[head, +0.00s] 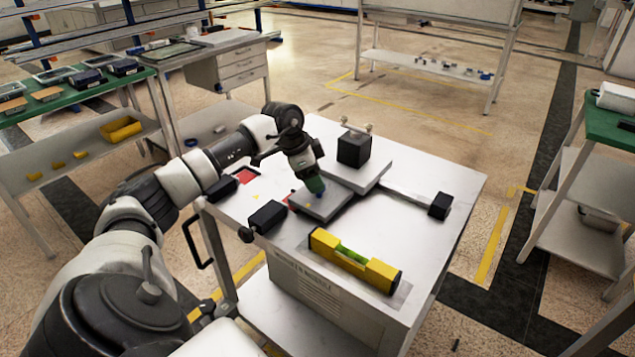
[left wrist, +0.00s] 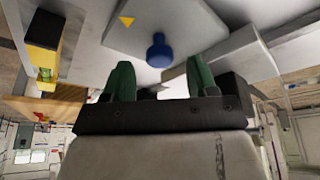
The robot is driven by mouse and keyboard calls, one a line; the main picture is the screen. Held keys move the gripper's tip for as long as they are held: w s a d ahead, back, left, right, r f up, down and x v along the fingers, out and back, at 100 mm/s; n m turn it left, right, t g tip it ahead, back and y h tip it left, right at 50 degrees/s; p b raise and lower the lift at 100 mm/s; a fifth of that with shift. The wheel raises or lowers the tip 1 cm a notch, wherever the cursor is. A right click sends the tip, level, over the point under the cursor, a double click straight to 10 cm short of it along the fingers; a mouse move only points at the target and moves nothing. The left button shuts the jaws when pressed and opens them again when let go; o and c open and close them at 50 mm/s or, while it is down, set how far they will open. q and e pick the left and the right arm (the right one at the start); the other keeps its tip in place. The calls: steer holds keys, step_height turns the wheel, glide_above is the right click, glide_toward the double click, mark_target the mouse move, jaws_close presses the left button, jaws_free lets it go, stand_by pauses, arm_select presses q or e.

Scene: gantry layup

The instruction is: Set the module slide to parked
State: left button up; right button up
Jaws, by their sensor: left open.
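The module slide looks to be the flat grey plate (head: 318,207) on the cart top, with a blue knob (left wrist: 160,50) on it. A yellow triangle (left wrist: 126,21) marks the plate in the left wrist view. My left gripper (head: 316,186) reaches down over the plate from the left. Its green fingers (left wrist: 160,75) are apart and empty, and the knob shows between and just beyond their tips. I cannot tell whether they touch it. In the head view the fingers mostly hide the knob. My right gripper is not in view.
A black cube (head: 354,148) stands on a raised plate behind the slide. Black blocks sit at the left (head: 267,217) and right (head: 440,205) of a rail (head: 405,190). A yellow level (head: 353,261) lies in front. A red patch (head: 245,176) is at left.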

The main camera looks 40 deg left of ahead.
arm_select(q)
steer(key=shift+x, duration=1.15)
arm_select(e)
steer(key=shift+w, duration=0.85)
